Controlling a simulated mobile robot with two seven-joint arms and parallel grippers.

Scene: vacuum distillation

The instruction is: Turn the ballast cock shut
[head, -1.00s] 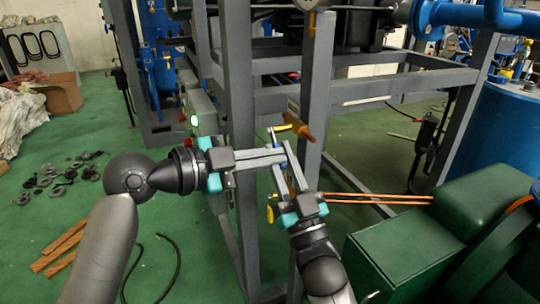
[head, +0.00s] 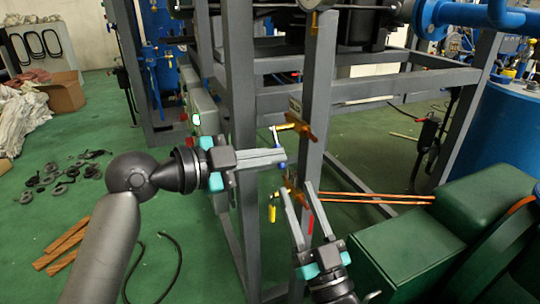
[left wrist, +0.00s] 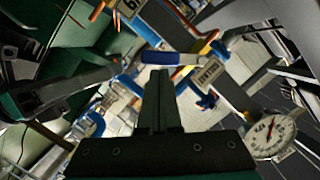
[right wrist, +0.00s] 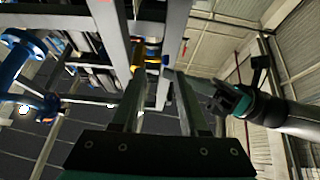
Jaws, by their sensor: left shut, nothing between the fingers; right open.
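Brass cocks sit on a grey upright post in the head view. The upper cock (head: 303,129) has a yellow handle pointing left, and a white-and-blue lever (head: 276,142) hangs beside it. The lower cock (head: 291,184) has a yellow-tipped lever (head: 271,213) hanging down. My left gripper (head: 283,158) is shut and empty just below the upper cock. In the left wrist view a blue-and-white handle (left wrist: 172,58) lies just beyond its fingertips; I cannot tell whether they touch. My right gripper (head: 314,187) is open below and right. Which cock is the ballast one is unclear.
The grey post (head: 318,85) and frame bars stand close to both grippers. A green machine housing (head: 400,255) is at lower right, with orange rods (head: 375,198) behind it. A dial gauge (left wrist: 270,133) shows in the left wrist view. The floor at left holds scattered dark parts.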

